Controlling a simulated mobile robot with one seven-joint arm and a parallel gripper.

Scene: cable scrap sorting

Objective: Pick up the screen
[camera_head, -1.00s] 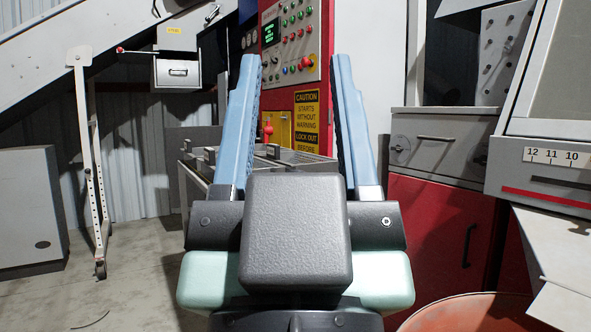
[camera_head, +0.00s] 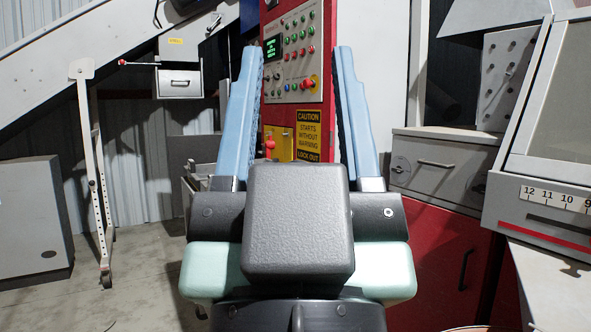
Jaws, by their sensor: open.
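My gripper (camera_head: 297,52) is in the middle of the head view, pointing away from me, with its two blue fingers wide apart and nothing between them. A grey plate with several round holes (camera_head: 496,92) stands at the upper right, above a grey drawer cabinet; it may be the screen, but I cannot tell for sure. It is well to the right of my gripper and farther off. A small lit green display (camera_head: 273,47) shows on the red control panel (camera_head: 327,125) behind the fingers.
The grey drawer cabinet (camera_head: 440,172) stands right of my gripper. A machine with a numbered scale (camera_head: 556,198) is at far right. A white wheeled stand (camera_head: 88,130) and a grey box (camera_head: 30,215) are at left. Floor (camera_head: 140,285) shows clear at left.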

